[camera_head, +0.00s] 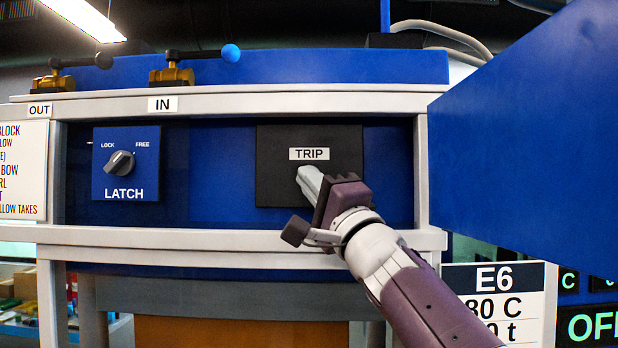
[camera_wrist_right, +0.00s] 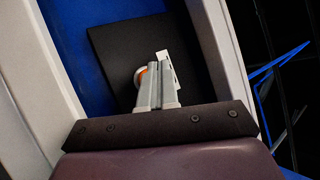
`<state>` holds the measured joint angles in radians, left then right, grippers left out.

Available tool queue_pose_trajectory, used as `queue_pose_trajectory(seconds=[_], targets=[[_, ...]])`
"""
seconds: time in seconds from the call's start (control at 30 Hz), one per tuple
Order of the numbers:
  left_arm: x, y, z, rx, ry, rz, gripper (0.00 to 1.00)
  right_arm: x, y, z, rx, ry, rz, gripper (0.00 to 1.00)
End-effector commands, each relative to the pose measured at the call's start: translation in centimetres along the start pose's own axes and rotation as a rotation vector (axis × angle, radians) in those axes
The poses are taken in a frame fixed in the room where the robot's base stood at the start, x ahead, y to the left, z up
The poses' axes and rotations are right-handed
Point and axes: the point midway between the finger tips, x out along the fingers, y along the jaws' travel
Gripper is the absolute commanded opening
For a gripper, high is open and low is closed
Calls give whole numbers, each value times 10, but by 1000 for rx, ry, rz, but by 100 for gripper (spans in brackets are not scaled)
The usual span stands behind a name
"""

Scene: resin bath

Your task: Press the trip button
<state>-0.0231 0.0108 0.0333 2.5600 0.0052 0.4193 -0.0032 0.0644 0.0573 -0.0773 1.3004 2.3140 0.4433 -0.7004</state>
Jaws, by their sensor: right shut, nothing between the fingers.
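The black trip panel (camera_head: 278,182) is set in the blue cabinet front, with a white TRIP label (camera_head: 309,154) on it. My right gripper (camera_head: 304,174) is shut and empty, its fingertips in front of the panel just below the label. The fingers hide the button in the head view. In the right wrist view, part of a round, pale and orange button (camera_wrist_right: 139,76) shows just left of the shut fingers (camera_wrist_right: 158,72), which overlap it. I cannot tell whether the tips touch the button. My left gripper is not in view.
A LATCH panel (camera_head: 112,190) with a grey knob (camera_head: 120,163) sits left of the trip panel. Pale frame rails (camera_head: 200,238) border the recess. A large blue panel (camera_head: 530,150) juts out at the right. Two valve levers (camera_head: 180,70) are above.

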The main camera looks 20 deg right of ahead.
Motion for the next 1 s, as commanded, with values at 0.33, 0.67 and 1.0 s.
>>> queue_pose_trajectory(seconds=[0.33, 0.67, 1.0], targets=[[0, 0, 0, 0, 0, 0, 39, 0, 0, 0, 0, 0, 0, 0], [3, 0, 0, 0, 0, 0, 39, 4, 4, -3, -1, 1, 0, 0], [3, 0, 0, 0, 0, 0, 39, 6, 4, -4, 0, 0, 0, 0]])
